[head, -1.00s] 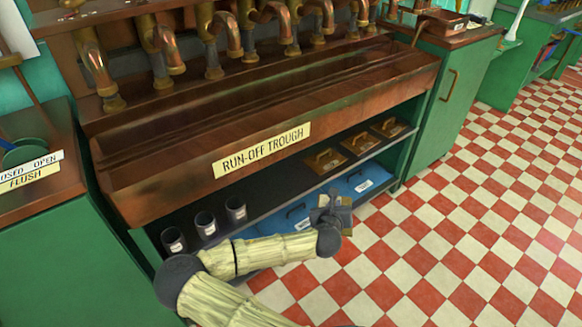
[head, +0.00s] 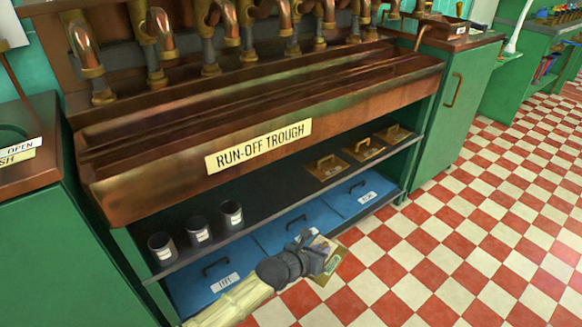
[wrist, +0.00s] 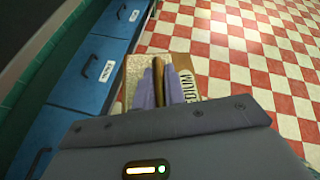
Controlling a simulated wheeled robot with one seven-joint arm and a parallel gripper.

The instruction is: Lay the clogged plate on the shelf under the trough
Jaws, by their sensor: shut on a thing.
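My gripper (wrist: 162,88) is shut on the brown handle of a flat plate (wrist: 200,68). The plate has a speckled, grainy left part and a label reading "MEDIUM" on its right. In the head view my gripper (head: 318,252) holds the plate (head: 332,278) in front of the blue drawers, lower in the picture than the shelf (head: 262,208). The dark shelf runs under the copper run-off trough (head: 350,108). The fingers and wrist hide part of the plate.
Several dark cups (head: 198,232) stand at the shelf's left. Three brass plates with handles (head: 362,150) lie at its right, leaving bare shelf between. Blue drawers (head: 365,194) are below. The checkered floor (head: 450,230) is open to the right.

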